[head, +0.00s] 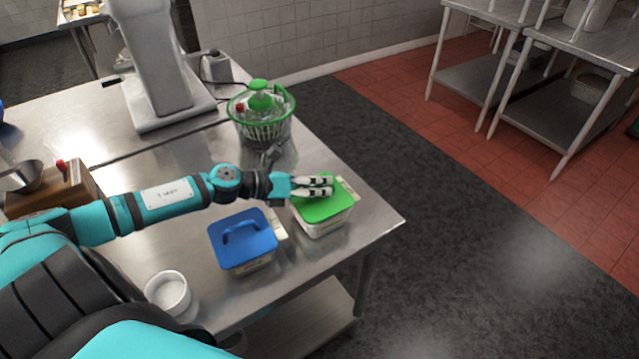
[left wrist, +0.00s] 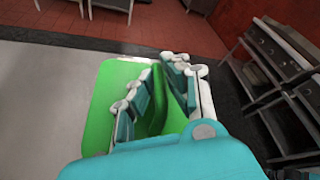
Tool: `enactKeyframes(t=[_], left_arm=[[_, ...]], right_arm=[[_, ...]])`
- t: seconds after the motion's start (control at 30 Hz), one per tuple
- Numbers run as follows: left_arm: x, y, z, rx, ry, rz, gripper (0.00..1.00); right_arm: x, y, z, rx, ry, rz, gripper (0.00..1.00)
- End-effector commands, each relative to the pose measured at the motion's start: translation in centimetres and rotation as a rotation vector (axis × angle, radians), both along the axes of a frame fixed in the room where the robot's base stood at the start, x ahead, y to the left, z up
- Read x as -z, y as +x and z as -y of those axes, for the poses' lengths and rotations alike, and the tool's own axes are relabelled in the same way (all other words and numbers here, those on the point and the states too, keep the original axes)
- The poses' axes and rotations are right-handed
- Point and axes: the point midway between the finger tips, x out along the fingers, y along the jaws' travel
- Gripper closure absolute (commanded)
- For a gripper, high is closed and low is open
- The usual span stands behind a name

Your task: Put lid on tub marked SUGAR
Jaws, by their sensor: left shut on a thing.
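A green lid (head: 318,211) lies over a white tub (head: 326,227) near the right corner of the steel table. My left gripper (head: 329,186) is shut on the upright handle of the green lid, its fingers on both sides. The left wrist view shows the green lid (left wrist: 99,112) under my left gripper (left wrist: 166,82). A blue lid (head: 233,254) with a loop handle covers a second tub just to the left. I cannot read the label on either tub, nor tell whether the green lid is fully seated. My right gripper is out of view.
A small white bowl (head: 168,293) stands at the table's front edge. A salad spinner (head: 262,125) with a green rim stands behind the tubs, with a metal utensil (head: 270,154) near it. A large mixer (head: 163,70) is at the back. Bare steel (head: 372,215) lies right of the tubs.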

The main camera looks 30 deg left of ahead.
Motion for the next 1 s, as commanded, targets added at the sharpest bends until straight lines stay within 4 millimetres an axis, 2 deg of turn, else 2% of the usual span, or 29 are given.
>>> enactKeyframes(t=[0.4, 1.0], left_arm=[[-0.08, 0.02, 0.0, -0.001, 0.0, 0.001, 1.0], [-0.06, -0.07, -0.04, -0.001, 0.0, 0.001, 1.0]], right_arm=[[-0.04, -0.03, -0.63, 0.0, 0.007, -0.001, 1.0], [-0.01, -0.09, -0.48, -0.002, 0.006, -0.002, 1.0]])
